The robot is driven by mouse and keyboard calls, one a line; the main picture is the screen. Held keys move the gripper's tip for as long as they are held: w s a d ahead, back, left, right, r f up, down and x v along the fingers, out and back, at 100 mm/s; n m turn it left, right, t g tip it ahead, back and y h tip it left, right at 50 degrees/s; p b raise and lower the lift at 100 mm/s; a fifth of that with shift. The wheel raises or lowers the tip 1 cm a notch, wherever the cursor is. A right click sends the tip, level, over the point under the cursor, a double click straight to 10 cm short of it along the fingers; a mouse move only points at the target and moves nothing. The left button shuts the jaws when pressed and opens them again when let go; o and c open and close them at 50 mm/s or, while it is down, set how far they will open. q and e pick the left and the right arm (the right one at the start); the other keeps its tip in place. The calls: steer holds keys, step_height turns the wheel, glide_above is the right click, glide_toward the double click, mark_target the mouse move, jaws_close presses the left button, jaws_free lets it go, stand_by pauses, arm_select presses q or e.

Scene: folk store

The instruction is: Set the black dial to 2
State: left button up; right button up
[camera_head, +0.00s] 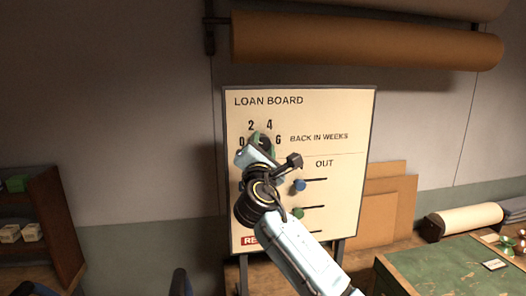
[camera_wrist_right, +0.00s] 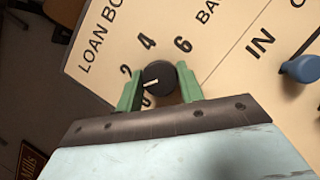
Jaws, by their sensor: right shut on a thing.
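The black dial (camera_wrist_right: 160,74) sits on the loan board (camera_head: 335,108), between the green fingers of my right gripper (camera_wrist_right: 158,92) in the right wrist view. The fingers are shut on the dial's sides. Its white pointer line aims left in that view, between the printed 0 and 2 and nearer the 2. In the head view my right gripper (camera_head: 262,146) covers most of the dial, with the numbers 0, 2, 4 and 6 showing around it. My left gripper is not in view.
Blue (camera_head: 300,185) and green (camera_head: 298,213) knobs stand out from the board to the right of my right wrist. A green-topped table (camera_head: 440,275) is at the lower right, a brown shelf (camera_head: 62,215) at the left. Paper rolls (camera_head: 360,42) hang above.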

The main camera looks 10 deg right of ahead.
steer(key=m+g, duration=0.1)
steer(key=m, duration=0.2)
steer(key=m+g+h, duration=0.1)
steer(key=m, duration=0.1)
steer(key=shift+a+m, duration=0.1)
steer(key=shift+m, duration=0.3)
stand_by(0.4)
steer(key=o, duration=1)
steer(key=shift+s, duration=0.1)
steer(key=b+v, duration=0.2)
steer(key=v, duration=1.1)
steer(key=shift+a+b, duration=0.2)
steer(key=shift+b, duration=0.2)
